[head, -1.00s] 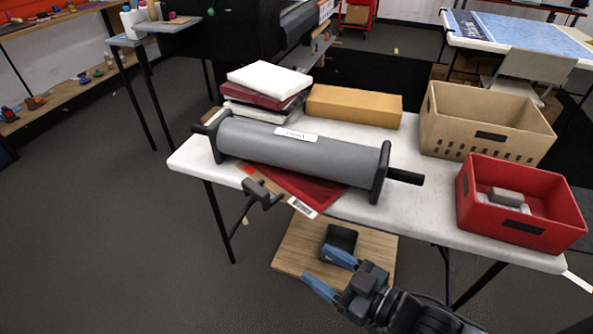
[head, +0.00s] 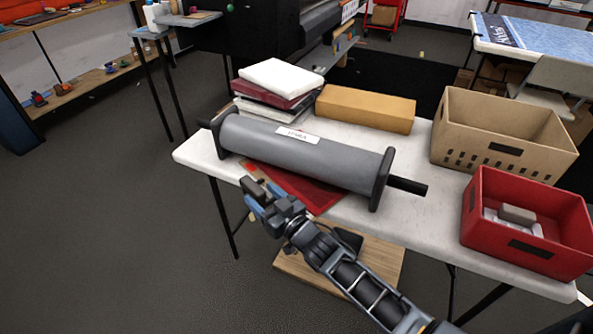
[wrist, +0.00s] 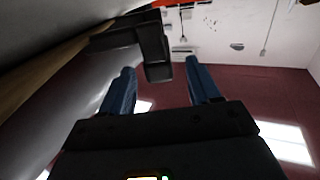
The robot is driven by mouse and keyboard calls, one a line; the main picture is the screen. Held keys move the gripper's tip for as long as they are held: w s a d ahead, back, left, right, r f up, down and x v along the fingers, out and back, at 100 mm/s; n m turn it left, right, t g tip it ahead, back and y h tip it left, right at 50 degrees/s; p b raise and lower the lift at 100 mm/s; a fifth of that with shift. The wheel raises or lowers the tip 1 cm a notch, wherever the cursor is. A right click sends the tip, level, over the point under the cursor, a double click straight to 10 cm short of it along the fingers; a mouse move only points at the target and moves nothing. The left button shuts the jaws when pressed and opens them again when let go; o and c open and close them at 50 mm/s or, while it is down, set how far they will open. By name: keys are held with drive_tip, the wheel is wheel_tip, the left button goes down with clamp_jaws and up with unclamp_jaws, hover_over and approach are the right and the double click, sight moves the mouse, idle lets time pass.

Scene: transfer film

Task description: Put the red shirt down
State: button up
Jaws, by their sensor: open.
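A dark red folded item (head: 276,94), which looks like the red shirt, lies in the stack at the back left of the table. A white folded item (head: 281,76) is on top of it and pale ones are beneath. My gripper (head: 256,197) is open at the table's front edge, well in front of the stack. A red sheet (head: 290,185) lies partly under the grey roller (head: 300,150). In the wrist view, a dark handle (wrist: 150,42) shows ahead of my open fingers (wrist: 159,75); I cannot tell if they touch it. The fingers hold no shirt.
A tan box (head: 366,108) lies behind the roller. A cardboard crate (head: 480,155) and a red bin (head: 500,235) with small items stand at the right. A wooden board (head: 300,275) is below the table's front. The white tabletop (head: 425,220) has bare room between roller and bin.

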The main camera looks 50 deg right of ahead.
sight(252, 184)
drive_tip(key=w, duration=0.1)
drive_tip(key=w+p, duration=0.1)
drive_tip(key=w, duration=0.2)
drive_tip(key=shift+d+r+p, duration=0.3)
drive_tip(key=shift+d, duration=0.1)
drive_tip(key=shift+w+d+f, duration=0.15)
drive_tip(key=shift+w, duration=0.35)
clamp_jaws()
